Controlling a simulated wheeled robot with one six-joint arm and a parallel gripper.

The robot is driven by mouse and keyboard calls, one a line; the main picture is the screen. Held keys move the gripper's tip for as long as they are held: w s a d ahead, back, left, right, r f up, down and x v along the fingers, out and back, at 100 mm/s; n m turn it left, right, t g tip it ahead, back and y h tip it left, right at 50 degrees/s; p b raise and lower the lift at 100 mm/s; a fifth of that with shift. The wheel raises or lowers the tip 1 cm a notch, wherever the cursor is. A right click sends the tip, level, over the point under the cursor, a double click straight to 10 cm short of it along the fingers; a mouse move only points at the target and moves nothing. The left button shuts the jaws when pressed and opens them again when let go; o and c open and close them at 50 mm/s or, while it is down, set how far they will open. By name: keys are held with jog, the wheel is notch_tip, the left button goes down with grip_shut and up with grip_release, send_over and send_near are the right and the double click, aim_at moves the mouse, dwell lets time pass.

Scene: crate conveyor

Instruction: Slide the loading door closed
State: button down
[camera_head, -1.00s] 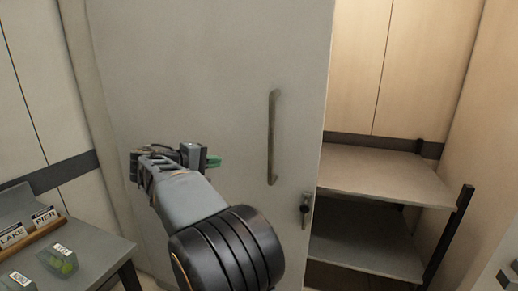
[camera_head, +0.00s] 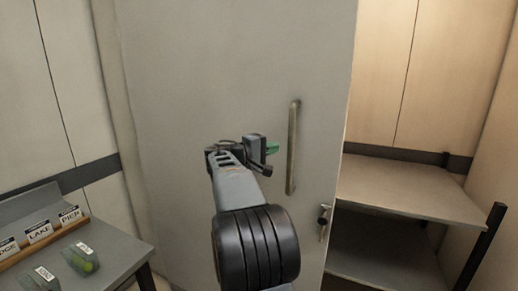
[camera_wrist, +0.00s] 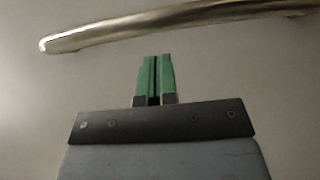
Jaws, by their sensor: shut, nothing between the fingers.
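The loading door (camera_head: 205,85) is a large pale grey panel in the head view, with an opening to its right. Its metal bar handle (camera_head: 292,147) stands upright near the door's right edge. The handle also crosses the top of the wrist view (camera_wrist: 180,24). A lock with a key (camera_head: 323,218) sits below the handle. My gripper (camera_head: 273,148) is just left of the handle, with its green fingers pointing at it. In the wrist view the fingers (camera_wrist: 154,75) are together and empty, and a gap shows between their tips and the handle.
Through the opening at right stands a two-level shelf (camera_head: 405,190) with dark posts.

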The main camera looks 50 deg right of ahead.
jog(key=shift+s+d, duration=0.25)
jog(key=shift+s, duration=0.2)
jog(key=shift+s+d, duration=0.2)
jog(key=shift+s, duration=0.25)
jog(key=shift+s, duration=0.1)
